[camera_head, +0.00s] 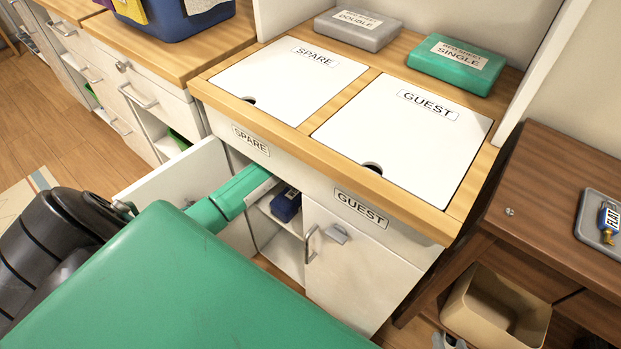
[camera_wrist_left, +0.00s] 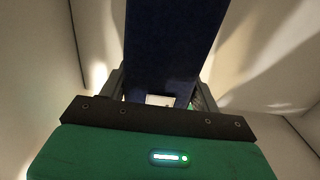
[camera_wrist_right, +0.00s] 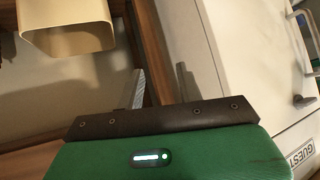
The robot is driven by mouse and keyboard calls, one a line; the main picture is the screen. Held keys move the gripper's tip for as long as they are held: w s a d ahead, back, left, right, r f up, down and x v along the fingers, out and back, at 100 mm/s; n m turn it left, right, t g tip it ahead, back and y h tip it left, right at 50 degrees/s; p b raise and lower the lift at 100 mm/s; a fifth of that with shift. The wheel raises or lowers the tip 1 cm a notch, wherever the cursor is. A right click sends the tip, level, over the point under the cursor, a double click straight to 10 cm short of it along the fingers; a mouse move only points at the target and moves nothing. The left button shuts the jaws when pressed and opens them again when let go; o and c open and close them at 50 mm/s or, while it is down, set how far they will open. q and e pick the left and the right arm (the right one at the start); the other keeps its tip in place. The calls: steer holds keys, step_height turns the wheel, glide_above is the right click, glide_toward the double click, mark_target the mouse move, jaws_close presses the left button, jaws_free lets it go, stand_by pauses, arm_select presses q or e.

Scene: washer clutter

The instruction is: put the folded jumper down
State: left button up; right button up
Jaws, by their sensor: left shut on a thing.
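In the left wrist view a dark blue folded jumper (camera_wrist_left: 172,45) stands out ahead between the fingers of my left gripper (camera_wrist_left: 157,82), which is shut on it. Pale walls surround it. In the head view the green body of my left gripper (camera_head: 235,195) reaches into the open lower cabinet under the SPARE label; its fingertips are hidden. A dark blue item (camera_head: 286,204) shows on the shelf there; I cannot tell whether it is the held jumper. My right gripper (camera_wrist_right: 160,82) is open and empty; its grey tips show at the head view's bottom edge (camera_head: 450,341).
The GUEST cabinet door (camera_head: 350,262) is closed, beside the opening. The SPARE door (camera_head: 175,178) stands open at left. A beige bin (camera_head: 470,310) is under the brown table (camera_head: 545,190). White SPARE (camera_head: 285,85) and GUEST (camera_head: 405,140) lids lie shut on the cabinet top.

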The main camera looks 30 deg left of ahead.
arm_select(q)
steer(key=w, duration=0.3)
steer(key=shift+w+d, duration=0.15)
steer(key=shift+w, duration=0.25)
steer(key=f, duration=0.1)
steer(key=f+b, duration=0.1)
steer(key=shift+w+d+f, duration=0.1)
steer(key=shift+w+f, duration=0.2)
steer(key=shift+f, duration=0.4)
arm_select(e)
steer(key=a+t, duration=0.1)
steer(key=a+t+y, duration=0.1)
steer(key=a, duration=0.1)
steer(key=shift+w+r, duration=0.2)
steer(key=shift+w, duration=0.2)
arm_select(q)
steer(key=shift+f+b, duration=0.2)
steer(key=shift+b, duration=0.15)
steer(key=o, duration=1.2)
arm_select(e)
steer(key=shift+a, duration=0.15)
